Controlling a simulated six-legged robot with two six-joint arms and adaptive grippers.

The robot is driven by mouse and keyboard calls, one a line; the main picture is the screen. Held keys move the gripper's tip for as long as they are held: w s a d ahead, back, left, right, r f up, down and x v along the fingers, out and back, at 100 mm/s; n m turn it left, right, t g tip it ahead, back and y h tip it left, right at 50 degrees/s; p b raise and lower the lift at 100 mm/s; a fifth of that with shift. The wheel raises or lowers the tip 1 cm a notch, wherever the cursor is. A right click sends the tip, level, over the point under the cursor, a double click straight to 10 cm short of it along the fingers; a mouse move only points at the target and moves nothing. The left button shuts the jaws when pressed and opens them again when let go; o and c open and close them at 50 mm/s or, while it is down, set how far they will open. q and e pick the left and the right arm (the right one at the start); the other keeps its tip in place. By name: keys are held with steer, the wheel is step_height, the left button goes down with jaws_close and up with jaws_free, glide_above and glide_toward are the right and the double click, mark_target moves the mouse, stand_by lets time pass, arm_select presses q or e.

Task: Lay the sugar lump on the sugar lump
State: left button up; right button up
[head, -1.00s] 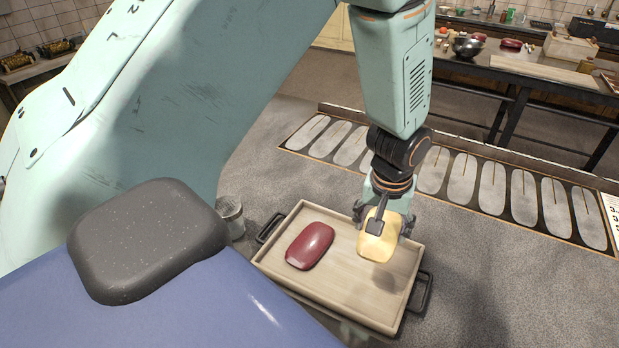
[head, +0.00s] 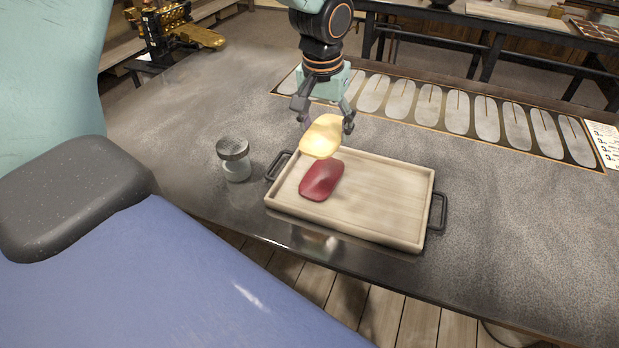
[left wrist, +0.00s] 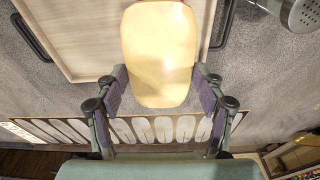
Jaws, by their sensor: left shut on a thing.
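A pale yellow rounded sugar lump (head: 322,138) is held by my left gripper (head: 325,122), one finger on each side of it. The lump also fills the top middle of the left wrist view (left wrist: 160,50), between the finger pads. A dark red rounded lump (head: 321,181) lies on the left part of the wooden tray (head: 390,235). My right gripper is not in view.
A glass shaker with a metal lid (head: 234,160) stands just left of the tray. The tray has dark handles (head: 438,211) at its ends. A strip of pale oval slots (head: 458,114) runs behind. The tray's right half is bare.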

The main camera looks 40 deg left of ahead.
arm_select(q)
steer(key=shift+s+a+f, duration=0.1)
steer(key=shift+s+a, duration=0.15)
steer(key=shift+s, duration=0.05)
glide_above(323, 174)
steer(key=f, duration=0.6)
steer(key=shift+s+d+f, duration=0.15)
steer(key=shift+s, duration=0.05)
steer(key=f, duration=0.3)
steer(key=shift+s+f, duration=0.15)
steer(key=shift+s, duration=0.1)
steer(key=shift+w+f, duration=0.25)
steer(key=shift+f, duration=0.05)
steer(key=o, duration=0.8)
steer(key=shift+s+f, duration=0.15)
steer(key=o, duration=0.3)
steer(key=shift+s, duration=0.15)
steer(key=shift+o, duration=1.1)
steer(key=shift+w, duration=0.2)
